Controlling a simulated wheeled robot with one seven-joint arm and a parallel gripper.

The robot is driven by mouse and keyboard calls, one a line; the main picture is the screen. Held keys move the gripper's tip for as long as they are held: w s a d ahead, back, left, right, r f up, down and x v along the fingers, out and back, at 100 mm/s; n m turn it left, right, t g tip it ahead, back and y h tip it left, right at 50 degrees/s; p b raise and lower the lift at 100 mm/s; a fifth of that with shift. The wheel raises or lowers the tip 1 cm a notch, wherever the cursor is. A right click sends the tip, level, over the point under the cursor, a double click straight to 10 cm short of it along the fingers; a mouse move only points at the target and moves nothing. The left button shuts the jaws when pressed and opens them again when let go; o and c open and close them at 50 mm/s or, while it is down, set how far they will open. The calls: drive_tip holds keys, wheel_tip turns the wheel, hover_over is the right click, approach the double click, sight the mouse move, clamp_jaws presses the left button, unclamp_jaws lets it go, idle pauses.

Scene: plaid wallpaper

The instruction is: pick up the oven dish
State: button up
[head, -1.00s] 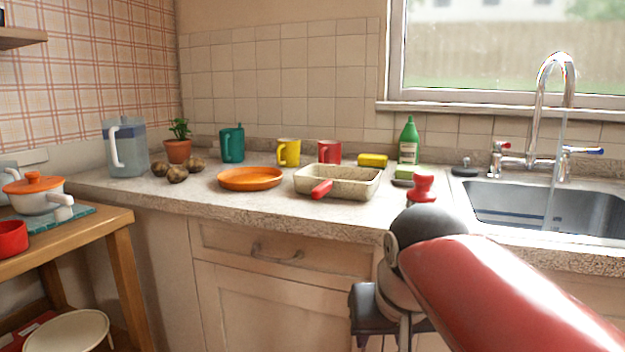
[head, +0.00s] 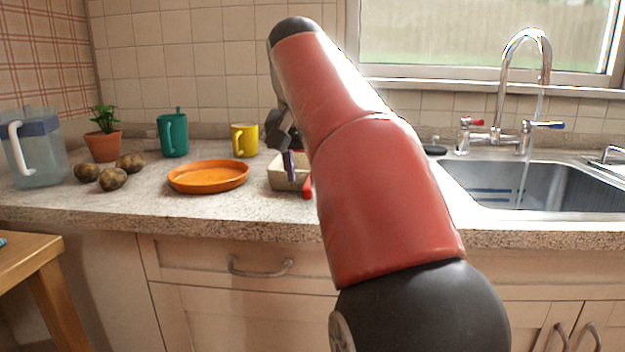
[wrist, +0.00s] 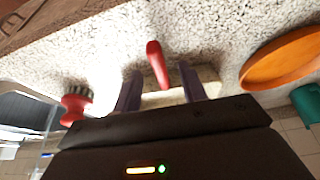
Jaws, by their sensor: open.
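The oven dish (head: 281,181) is a beige rectangular dish on the counter, mostly hidden behind my red arm in the head view. A red handle (head: 308,187) sticks out at its front side; I cannot tell whether it belongs to the dish. My gripper (head: 287,158) is over the dish with its fingers pointing down. In the wrist view the dish (wrist: 163,100) shows partly between and beyond the open fingers (wrist: 161,88), and the red handle (wrist: 157,65) lies between the fingertips. Nothing is held.
An orange plate (head: 208,177) stands to the left of the dish, with a yellow mug (head: 244,140) and a teal mug (head: 172,136) behind. Potatoes (head: 113,179), a potted plant (head: 103,146) and a pitcher (head: 38,155) are farther left. A red brush (wrist: 77,100) shows in the wrist view. The sink (head: 505,185) is at right.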

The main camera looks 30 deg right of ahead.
drive_tip(key=x, duration=0.4)
drive_tip(key=shift+w+d+f+b, duration=0.15)
drive_tip(key=shift+d+f+b, duration=0.1)
drive_tip(key=shift+b, duration=0.15)
clamp_jaws()
drive_tip(key=shift+r, duration=0.1)
